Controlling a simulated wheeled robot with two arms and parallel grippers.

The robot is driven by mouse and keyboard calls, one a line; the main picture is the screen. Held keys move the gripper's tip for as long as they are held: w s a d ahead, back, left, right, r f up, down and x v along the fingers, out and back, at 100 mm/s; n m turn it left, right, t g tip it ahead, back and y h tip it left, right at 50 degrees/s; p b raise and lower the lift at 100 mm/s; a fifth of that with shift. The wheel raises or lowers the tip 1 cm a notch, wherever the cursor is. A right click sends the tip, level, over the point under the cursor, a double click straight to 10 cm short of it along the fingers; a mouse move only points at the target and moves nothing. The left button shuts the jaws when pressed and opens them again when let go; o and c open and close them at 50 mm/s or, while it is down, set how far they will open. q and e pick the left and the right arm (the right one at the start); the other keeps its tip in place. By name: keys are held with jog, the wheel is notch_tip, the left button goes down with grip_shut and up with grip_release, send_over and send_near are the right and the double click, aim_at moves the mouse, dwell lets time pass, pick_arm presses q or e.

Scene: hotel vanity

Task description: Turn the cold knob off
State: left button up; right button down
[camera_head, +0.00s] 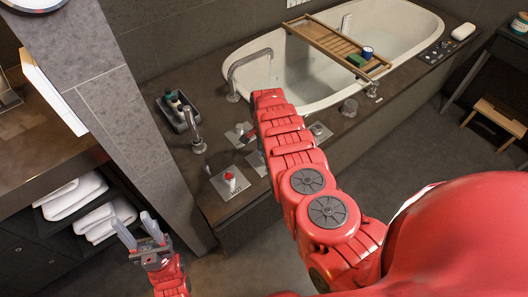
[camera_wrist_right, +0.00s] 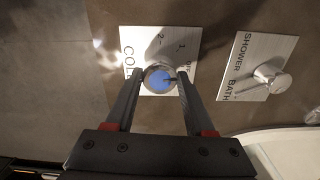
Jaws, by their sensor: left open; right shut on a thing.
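The cold knob (camera_wrist_right: 158,84) is a round metal knob with a blue cap on a square metal plate (camera_wrist_right: 132,40) marked COLD, 1 and 2, in the right wrist view. A small dark mark on the cap points right, toward the right finger. My right gripper (camera_wrist_right: 160,74) is shut on the knob, one finger on each side. My left gripper (camera_head: 137,228) is open and empty at lower left, in front of the towel shelf, away from the knobs.
A plate marked SHOWER and BATH (camera_wrist_right: 238,82) with a metal knob (camera_wrist_right: 271,78) is beside the cold plate. A red-capped knob (camera_head: 229,179) stands on the deck. The bathtub (camera_head: 240,62), curved spout (camera_head: 232,80) and black tray (camera_head: 170,115) are nearby. Towels (camera_head: 75,193) fill the left shelf.

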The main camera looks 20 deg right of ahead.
jog(key=shift+w+m, duration=0.1)
jog(key=shift+m, duration=0.5)
jog(key=shift+c, duration=1.3)
grip_release()
notch_tip(320, 180, up, 18)
jog(key=p, duration=0.1)
jog(key=shift+f, duration=0.25)
